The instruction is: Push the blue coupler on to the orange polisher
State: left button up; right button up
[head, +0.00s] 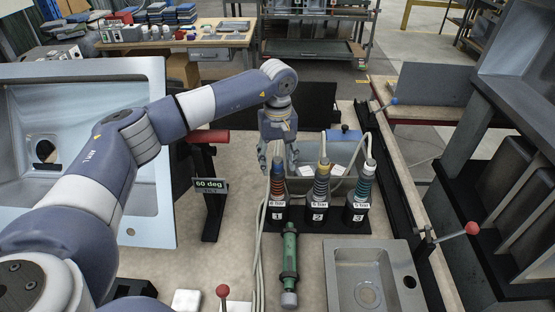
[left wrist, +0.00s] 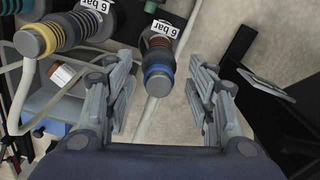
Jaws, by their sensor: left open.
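In the left wrist view, a dark upright tool with orange coil rings (left wrist: 160,45), apparently the orange polisher, carries a blue collar (left wrist: 158,80), apparently the blue coupler. It also shows in the head view (head: 278,188) in the holder marked 1. I cannot tell how far the blue collar is seated. My left gripper (head: 278,164) is above the tool, pointing down. In the left wrist view its fingers (left wrist: 165,105) are spread, with the blue collar between and beyond them; no contact is visible. My right gripper does not show.
Tool 2 with a yellow collar (head: 323,168) and tool 3 with a teal collar (head: 364,175) stand close to the right, with hoses. A green tool (head: 289,258) lies in front. A "60 deg" stand (head: 211,185) is on the left, a steel sink (head: 340,260) on the right.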

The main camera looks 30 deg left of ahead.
aim_at(278, 160)
pick_arm(q)
notch_tip(278, 160, up, 12)
dwell(0.5)
jog(key=shift+f, duration=0.1)
dwell(0.4)
